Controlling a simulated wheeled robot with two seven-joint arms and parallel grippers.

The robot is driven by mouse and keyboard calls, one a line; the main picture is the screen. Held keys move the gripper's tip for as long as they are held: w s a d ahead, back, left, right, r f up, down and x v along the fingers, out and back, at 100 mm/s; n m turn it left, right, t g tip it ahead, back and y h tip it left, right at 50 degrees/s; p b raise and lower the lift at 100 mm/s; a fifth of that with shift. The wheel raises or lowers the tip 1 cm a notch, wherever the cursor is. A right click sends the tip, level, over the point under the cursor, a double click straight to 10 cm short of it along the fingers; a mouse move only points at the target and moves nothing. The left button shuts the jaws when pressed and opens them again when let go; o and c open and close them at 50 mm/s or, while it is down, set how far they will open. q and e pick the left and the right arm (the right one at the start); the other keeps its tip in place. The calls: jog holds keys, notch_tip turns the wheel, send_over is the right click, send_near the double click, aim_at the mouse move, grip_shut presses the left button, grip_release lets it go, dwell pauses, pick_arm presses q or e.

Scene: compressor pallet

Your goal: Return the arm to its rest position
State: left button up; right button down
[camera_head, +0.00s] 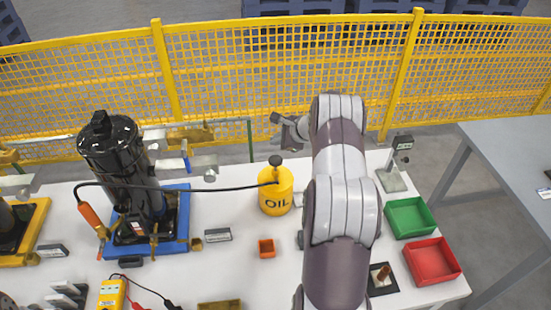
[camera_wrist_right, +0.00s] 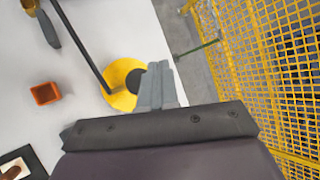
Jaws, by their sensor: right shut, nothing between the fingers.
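My right arm (camera_head: 340,210) reaches from the bottom edge across the table toward the fence. My right gripper (camera_head: 279,131) is at its far end, past the yellow oil can and above the table's far edge. In the wrist view its fingers (camera_wrist_right: 157,84) are together with nothing between them. The oil can (camera_head: 276,198) stands upright on the table; in the wrist view its yellow top (camera_wrist_right: 122,92) is partly hidden behind the fingers. I cannot make out my left gripper.
A black compressor (camera_head: 125,175) stands on a blue pallet (camera_head: 178,243) at left. Green (camera_head: 410,218) and red (camera_head: 432,262) trays lie right of my arm, near a grey stand (camera_head: 393,176). A small orange box (camera_head: 267,248) lies left of it. A yellow fence (camera_head: 285,80) runs behind.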

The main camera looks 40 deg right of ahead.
dwell(0.6)
jog(key=s+a+f+n+g, duration=0.5)
jog(key=s+a+n, duration=0.2)
jog(key=s, duration=0.3)
jog(key=s+a+r+n+g+h+b, duration=0.1)
jog(key=s+a+r+n, duration=0.4)
jog(key=s+a+n, duration=0.3)
jog(key=s+a+r+n+g+h+b, duration=0.1)
jog(key=s+a+r+n, duration=0.4)
jog(key=a, duration=0.9)
jog(key=s+n, duration=0.3)
jog(key=n, duration=0.1)
jog(key=shift+a+n+g, duration=0.25)
jog(key=shift+n+g, duration=0.05)
jog(key=shift+d, duration=0.1)
